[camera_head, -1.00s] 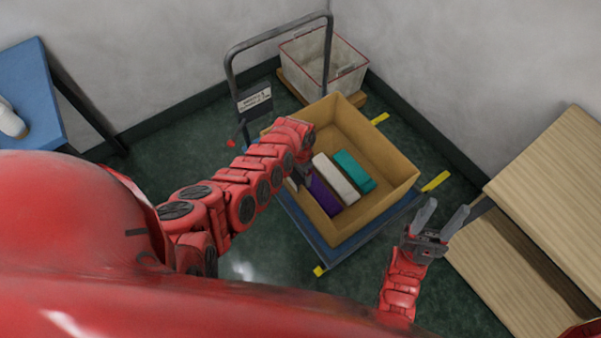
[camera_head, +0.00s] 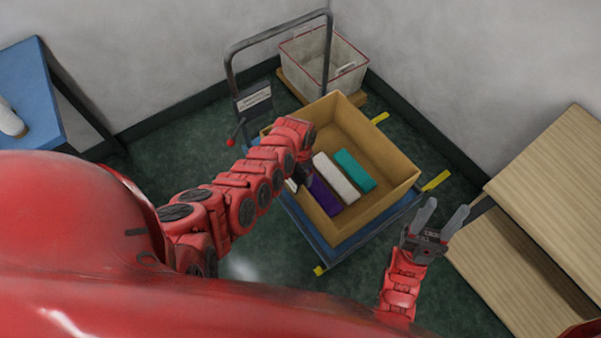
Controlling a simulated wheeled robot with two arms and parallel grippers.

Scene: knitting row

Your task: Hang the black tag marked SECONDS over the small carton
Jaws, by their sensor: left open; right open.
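A black plate (camera_head: 254,99) with a pale label hangs at the left post of the cart handle; its print is too small to read. No tag that I can read as SECONDS shows. An open cardboard carton (camera_head: 388,151) stands on the blue cart; I cannot tell whether it is the small carton. It holds a purple, a white and a teal block. My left gripper (camera_head: 301,179) is open at the carton's left side, largely hidden by its own wrist. My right gripper (camera_head: 441,218) is open and empty, right of the cart, fingers pointing up in the picture.
A wooden shelf unit (camera_head: 548,185) is at the right, close to my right gripper. A blue table (camera_head: 32,88) is at the far left. Green floor (camera_head: 180,150) is clear left of the cart.

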